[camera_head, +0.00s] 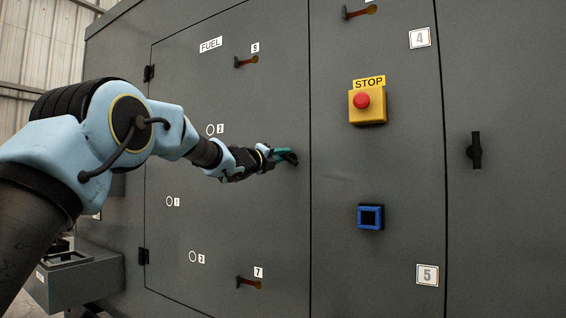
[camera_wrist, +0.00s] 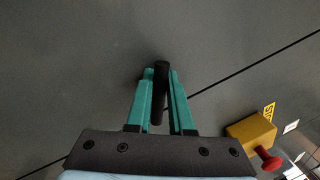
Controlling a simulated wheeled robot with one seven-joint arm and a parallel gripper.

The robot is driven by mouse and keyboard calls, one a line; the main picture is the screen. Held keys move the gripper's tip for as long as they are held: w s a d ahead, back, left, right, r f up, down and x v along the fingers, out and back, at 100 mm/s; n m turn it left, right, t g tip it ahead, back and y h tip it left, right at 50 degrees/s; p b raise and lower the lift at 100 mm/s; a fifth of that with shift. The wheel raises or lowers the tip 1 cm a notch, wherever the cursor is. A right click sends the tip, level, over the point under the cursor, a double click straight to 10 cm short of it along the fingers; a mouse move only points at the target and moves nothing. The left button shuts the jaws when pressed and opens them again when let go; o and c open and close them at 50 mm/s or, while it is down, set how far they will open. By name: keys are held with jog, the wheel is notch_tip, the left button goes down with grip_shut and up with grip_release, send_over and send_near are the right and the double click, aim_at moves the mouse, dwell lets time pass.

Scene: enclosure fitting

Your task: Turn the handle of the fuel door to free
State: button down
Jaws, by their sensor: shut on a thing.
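The fuel door (camera_head: 240,110) is a large grey panel with a FUEL label (camera_head: 211,45) near its top left. Its black handle (camera_wrist: 160,92) shows in the wrist view between the two green fingers of my gripper (camera_wrist: 159,100). The fingers are shut on the handle, one on each side of it. In the head view my gripper (camera_head: 281,154) is at the door's right edge, and the handle there is mostly hidden by the fingers. The door looks flush with the enclosure.
Latches 9 (camera_head: 246,61) and 7 (camera_head: 248,282) sit on the door above and below my gripper. A yellow box with a red stop button (camera_head: 362,101) and a blue-framed square (camera_head: 371,217) are on the panel to the right. Another black handle (camera_head: 476,150) is further right.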

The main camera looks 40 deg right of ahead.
jog(key=n+b, duration=0.1)
jog(key=n, duration=0.2)
jog(key=f+n+t+b, duration=0.1)
jog(key=n, duration=0.3)
jog(key=shift+f+t, duration=0.1)
jog(key=shift+t, duration=0.2)
jog(key=shift+d+n, duration=0.1)
jog(key=shift+n, duration=0.2)
jog(key=c, duration=0.8)
grip_release()
jog(key=shift+b, duration=0.3)
jog(key=b+v, duration=0.4)
jog(key=v, duration=0.7)
jog(key=shift+s, duration=0.1)
